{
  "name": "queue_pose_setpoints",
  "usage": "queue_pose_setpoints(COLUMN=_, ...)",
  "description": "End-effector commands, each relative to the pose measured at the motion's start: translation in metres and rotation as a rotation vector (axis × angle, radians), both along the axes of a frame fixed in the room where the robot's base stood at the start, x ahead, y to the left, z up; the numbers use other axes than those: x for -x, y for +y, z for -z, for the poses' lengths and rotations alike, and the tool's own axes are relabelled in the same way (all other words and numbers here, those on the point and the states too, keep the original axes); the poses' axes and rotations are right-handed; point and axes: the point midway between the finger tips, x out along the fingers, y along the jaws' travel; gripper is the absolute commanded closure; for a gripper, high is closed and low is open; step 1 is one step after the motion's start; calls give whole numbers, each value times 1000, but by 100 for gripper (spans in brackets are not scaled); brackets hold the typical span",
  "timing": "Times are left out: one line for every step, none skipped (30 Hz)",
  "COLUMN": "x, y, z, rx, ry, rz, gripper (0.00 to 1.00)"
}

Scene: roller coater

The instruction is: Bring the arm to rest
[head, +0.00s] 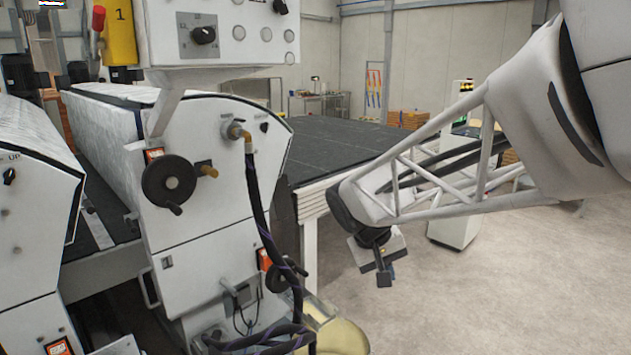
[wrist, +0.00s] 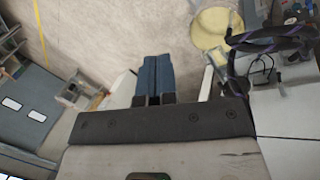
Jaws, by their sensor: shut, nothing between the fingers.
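My gripper (head: 385,278) hangs at the end of my arm, right of the roller coater in the head view, pointing down over open floor. Its fingers are together with nothing between them. The wrist view also shows the shut blue-grey fingers of my gripper (wrist: 153,75). The white roller coater (head: 215,190) stands at the left of the head view with a black handwheel (head: 169,184) and a control panel (head: 225,35). The gripper is apart from the machine.
A dark-topped conveyor table (head: 335,150) lies behind my gripper. Dark hoses (head: 262,215) hang down the coater's front. A yellowish round object (head: 342,337) is on the floor by its base; it also shows in the wrist view (wrist: 211,30). The floor (head: 500,290) at right is clear.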

Motion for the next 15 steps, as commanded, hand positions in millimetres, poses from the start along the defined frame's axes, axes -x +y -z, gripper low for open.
queue_pose_setpoints(x=14, y=-6, z=-4, rx=-21, ry=-6, rz=9, gripper=100)
queue_pose_setpoints(x=21, y=-9, z=-5, rx=-33, ry=-8, rz=15, gripper=100)
queue_pose_setpoints(x=32, y=-13, z=-6, rx=-50, ry=-12, rz=22, gripper=100)
queue_pose_setpoints(x=39, y=-15, z=-7, rx=-62, ry=-13, rz=25, gripper=100)
queue_pose_setpoints(x=47, y=-18, z=-8, rx=-75, ry=-17, rz=30, gripper=100)
queue_pose_setpoints(x=57, y=-21, z=-9, rx=-92, ry=-20, rz=36, gripper=100)
queue_pose_setpoints(x=64, y=-23, z=-9, rx=-105, ry=-23, rz=41, gripper=100)
queue_pose_setpoints(x=72, y=-26, z=-10, rx=-117, ry=-26, rz=45, gripper=100)
queue_pose_setpoints(x=82, y=-28, z=-10, rx=-134, ry=-32, rz=51, gripper=100)
queue_pose_setpoints(x=90, y=-30, z=-10, rx=-146, ry=-37, rz=55, gripper=100)
queue_pose_setpoints(x=97, y=-32, z=-11, rx=-158, ry=-41, rz=58, gripper=100)
queue_pose_setpoints(x=107, y=-34, z=-11, rx=-175, ry=-47, rz=65, gripper=100)
queue_pose_setpoints(x=115, y=-35, z=-10, rx=-188, ry=-51, rz=68, gripper=100)
queue_pose_setpoints(x=122, y=-37, z=-10, rx=-200, ry=-55, rz=72, gripper=100)
queue_pose_setpoints(x=132, y=-39, z=-9, rx=-215, ry=-62, rz=78, gripper=100)
